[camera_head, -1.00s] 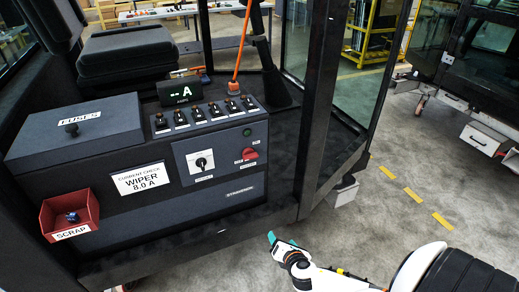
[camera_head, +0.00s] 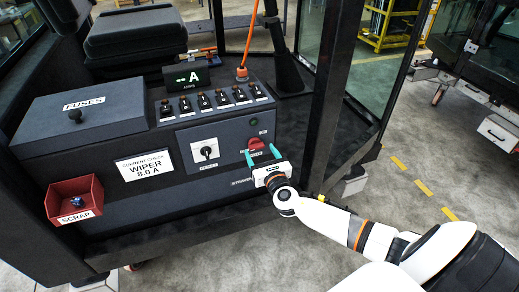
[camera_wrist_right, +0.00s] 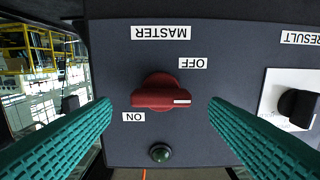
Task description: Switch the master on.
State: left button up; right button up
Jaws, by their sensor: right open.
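The red master switch (camera_head: 257,144) is on the dark panel of the cab console. In the right wrist view its red handle (camera_wrist_right: 153,98) lies level across the picture, with a white mark at its right end. That view is upside down: the OFF label is up and right of the handle, the ON label down and left. My right gripper (camera_head: 262,154) is open in front of the switch. Its teal fingers stand either side of the handle, with gaps on both sides. My left gripper is not in view.
A dark green lamp (camera_wrist_right: 160,153) and a black rotary knob (camera_head: 206,152) share the panel. A row of black toggles (camera_head: 203,101) runs above. A red scrap bin (camera_head: 75,199) and a fuses box (camera_head: 80,120) are left. A dark cab post (camera_head: 330,110) stands right.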

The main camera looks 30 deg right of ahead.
jog(key=shift+x, duration=0.9)
jog(key=c, duration=1)
jog(key=shift+o, duration=0.2)
